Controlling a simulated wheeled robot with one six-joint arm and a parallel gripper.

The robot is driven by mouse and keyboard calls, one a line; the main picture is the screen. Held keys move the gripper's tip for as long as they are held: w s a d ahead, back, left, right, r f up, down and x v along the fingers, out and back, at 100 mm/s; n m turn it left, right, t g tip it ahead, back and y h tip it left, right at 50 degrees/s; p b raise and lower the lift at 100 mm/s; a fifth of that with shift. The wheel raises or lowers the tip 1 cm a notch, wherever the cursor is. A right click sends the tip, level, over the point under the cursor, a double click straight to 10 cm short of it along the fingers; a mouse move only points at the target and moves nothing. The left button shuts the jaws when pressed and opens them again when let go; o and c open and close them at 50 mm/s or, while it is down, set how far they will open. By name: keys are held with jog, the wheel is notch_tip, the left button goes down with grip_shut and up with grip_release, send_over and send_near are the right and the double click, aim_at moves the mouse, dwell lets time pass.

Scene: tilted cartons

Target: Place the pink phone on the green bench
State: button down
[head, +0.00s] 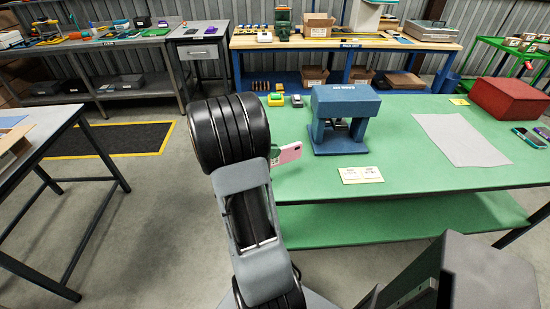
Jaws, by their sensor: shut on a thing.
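The pink phone (290,153) shows just right of my arm, tilted, in front of the left part of the green bench (400,150). My gripper (273,155) is mostly hidden behind my arm links; only a small part shows at the phone's left side. It is shut on the pink phone. The phone appears held above the bench's left edge; its exact height is hard to tell. The bench has a green top and a lower green shelf.
On the bench stand a blue press (340,141), a white label card (360,175), a grey mat (460,140), a red box (497,101) and phones (529,138) at the right. Small yellow and green items sit at the back left. The front middle is clear.

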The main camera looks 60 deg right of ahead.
jog(key=shift+d+f, duration=0.25)
jog(key=shift+f, duration=0.15)
jog(key=shift+d+f, duration=0.15)
jog(key=shift+f, duration=0.75)
jog(key=shift+d+f, duration=0.15)
jog(key=shift+f, duration=0.75)
